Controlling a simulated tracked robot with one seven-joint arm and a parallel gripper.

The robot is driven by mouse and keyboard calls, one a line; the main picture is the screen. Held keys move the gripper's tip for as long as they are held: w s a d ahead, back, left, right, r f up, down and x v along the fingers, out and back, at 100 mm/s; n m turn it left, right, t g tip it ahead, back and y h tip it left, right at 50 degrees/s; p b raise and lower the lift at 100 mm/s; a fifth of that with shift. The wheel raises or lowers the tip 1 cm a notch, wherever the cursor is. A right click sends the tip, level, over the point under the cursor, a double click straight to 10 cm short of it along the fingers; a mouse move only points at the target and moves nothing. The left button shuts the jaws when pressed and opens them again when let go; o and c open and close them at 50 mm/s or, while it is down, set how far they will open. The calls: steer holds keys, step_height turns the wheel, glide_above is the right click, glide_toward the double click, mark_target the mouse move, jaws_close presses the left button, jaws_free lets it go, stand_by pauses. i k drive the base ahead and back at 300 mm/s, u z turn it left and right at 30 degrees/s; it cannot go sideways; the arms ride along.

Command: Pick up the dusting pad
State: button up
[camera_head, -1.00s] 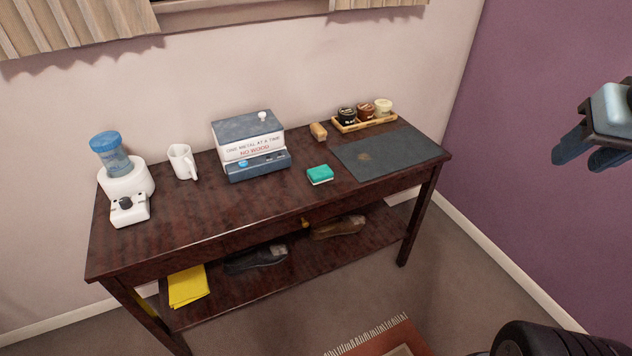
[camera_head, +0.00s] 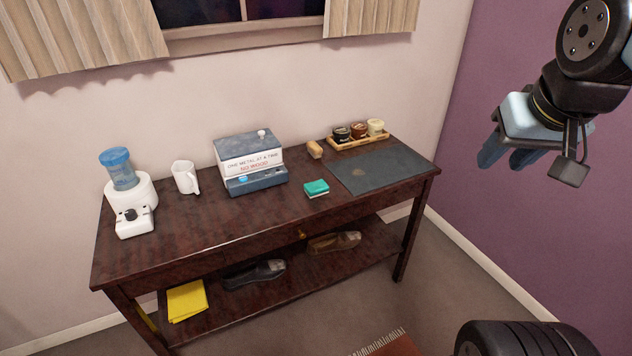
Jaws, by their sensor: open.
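The dusting pad looks to be the small teal block (camera_head: 316,187) with a pale underside. It lies flat on the dark wooden table (camera_head: 215,215), near the front edge, just left of the dark mat. Nothing covers it. My gripper (camera_head: 508,160) is at the upper right, in front of the purple wall, well to the right of the pad. Its blue fingers point down and are apart, with nothing between them.
Left of the pad stands a blue-and-white box (camera_head: 250,163). Behind are a wooden brush (camera_head: 315,149) and a tray of jars (camera_head: 343,143). The dark mat (camera_head: 390,172) lies right. A mug (camera_head: 185,178) and a dispenser (camera_head: 130,195) stand left. Shoes and yellow cloth (camera_head: 187,300) lie below.

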mark_target(313, 188)
steer(key=u, duration=0.1)
steer(key=i, duration=1)
steer(key=z, duration=0.1)
